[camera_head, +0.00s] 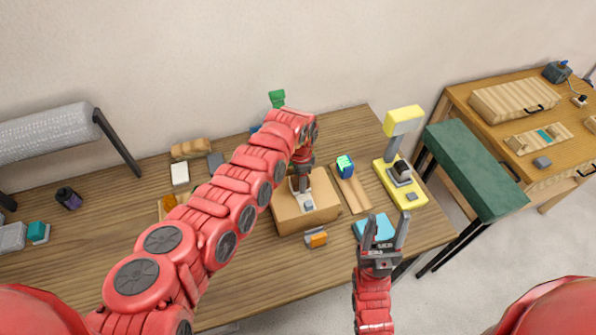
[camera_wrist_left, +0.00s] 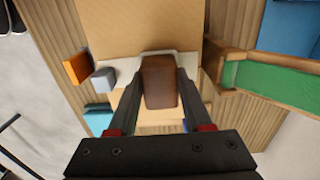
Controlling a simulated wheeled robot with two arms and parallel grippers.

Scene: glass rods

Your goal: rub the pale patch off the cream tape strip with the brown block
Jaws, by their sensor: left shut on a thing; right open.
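My left gripper (camera_head: 301,186) is shut on the brown block (camera_wrist_left: 160,84), which sits between its fingers in the left wrist view. The block is over the top of a cardboard box (camera_head: 290,218) on the wooden table. A cream tape strip (camera_wrist_left: 126,72) runs across the box top under and beside the block. A paler edge (camera_wrist_left: 150,54) shows just beyond the block; the block and fingers hide much of the strip. I cannot tell whether the block touches it. My right gripper (camera_head: 387,222) is open and empty, right of the box near the table's front edge.
An orange block (camera_head: 317,240) lies at the box's front. A teal block (camera_head: 372,228) is near my right gripper.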

